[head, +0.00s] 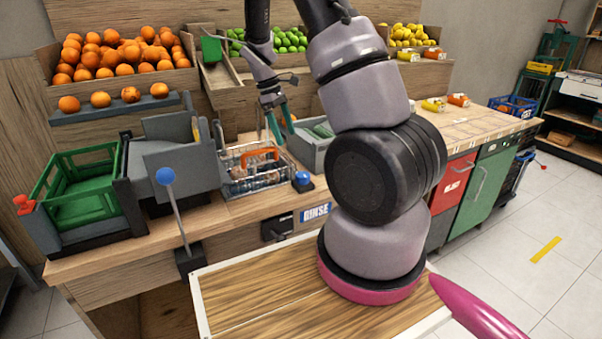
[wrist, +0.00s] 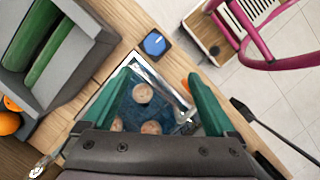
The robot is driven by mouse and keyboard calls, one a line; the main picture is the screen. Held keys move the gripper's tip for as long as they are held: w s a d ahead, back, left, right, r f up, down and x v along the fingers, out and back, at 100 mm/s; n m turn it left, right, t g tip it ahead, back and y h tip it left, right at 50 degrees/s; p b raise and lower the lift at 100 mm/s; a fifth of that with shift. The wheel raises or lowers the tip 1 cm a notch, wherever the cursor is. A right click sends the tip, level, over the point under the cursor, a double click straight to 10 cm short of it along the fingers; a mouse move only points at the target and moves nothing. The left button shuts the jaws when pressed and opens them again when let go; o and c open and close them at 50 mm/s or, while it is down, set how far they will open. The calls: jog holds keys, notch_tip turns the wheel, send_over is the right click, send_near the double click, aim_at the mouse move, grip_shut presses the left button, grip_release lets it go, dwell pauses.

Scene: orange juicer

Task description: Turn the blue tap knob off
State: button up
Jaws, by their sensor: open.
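The blue tap knob (head: 302,181) sits on a dark base at the counter's front edge, right of the wire basket in the rinse basin. In the wrist view the blue knob (wrist: 155,44) shows from above with a pale line on its face, ahead of my fingertips and apart from them. My gripper (head: 282,134) is open, with teal fingers pointing down above the back of the basket. In the wrist view the open gripper (wrist: 157,78) has nothing between its fingers but the view of the basin below. No water stream can be made out.
The wire basket (head: 252,172) with an orange handle stands in the basin; pale round things (wrist: 143,92) lie in it. A grey bin (head: 312,150) stands behind the knob. A blue-balled lever (head: 166,177) rises at the left, near a green crate (head: 78,190). A "RINSE" label (head: 315,212) is on the counter front.

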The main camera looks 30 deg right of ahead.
aim_at(302, 174)
jog(key=shift+n+g+h, duration=0.3)
jog(key=shift+n+h, duration=0.1)
jog(key=shift+n, duration=0.2)
jog(key=x, duration=0.5)
jog(key=w+x, duration=0.1)
jog(key=x, duration=0.9)
jog(key=shift+w+f, duration=0.25)
jog(key=shift+c, duration=0.3)
jog(key=c, duration=1.3)
